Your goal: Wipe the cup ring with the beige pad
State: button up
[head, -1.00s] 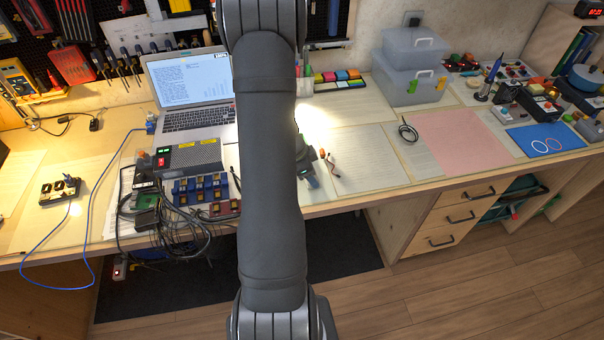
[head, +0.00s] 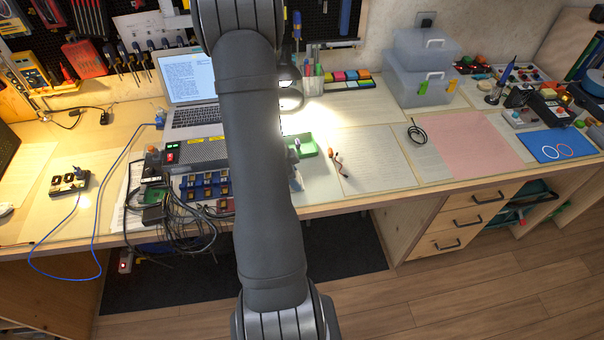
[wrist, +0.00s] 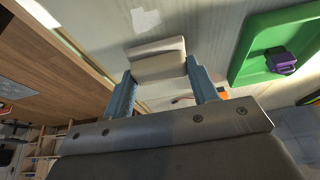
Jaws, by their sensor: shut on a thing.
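My gripper (wrist: 160,92) is shut on the beige pad (wrist: 158,58) in the wrist view, one blue-grey finger at each side of it. The pad is a pale block held across the fingertips, above a light work surface. Whether it touches the surface I cannot tell. I cannot make out the cup ring in any view. A pale irregular patch (wrist: 146,20) lies on the surface just beyond the pad; I cannot tell what it is. In the head view my arm hides the gripper's fingers and the pad.
A green tray (wrist: 243,60) holding a purple item (wrist: 281,61) is right of the pad; the tray also shows in the head view (head: 307,146). A laptop (head: 187,85), cables and blue bins (head: 203,186) stand left. A pink mat (head: 470,143) is clear at right.

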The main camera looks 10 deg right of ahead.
jog(key=a, duration=0.2)
jog(key=shift+a, duration=0.3)
notch_tip(320, 180, up, 8)
jog(key=shift+r, duration=0.15)
jog(key=shift+d, duration=0.1)
dwell(0.5)
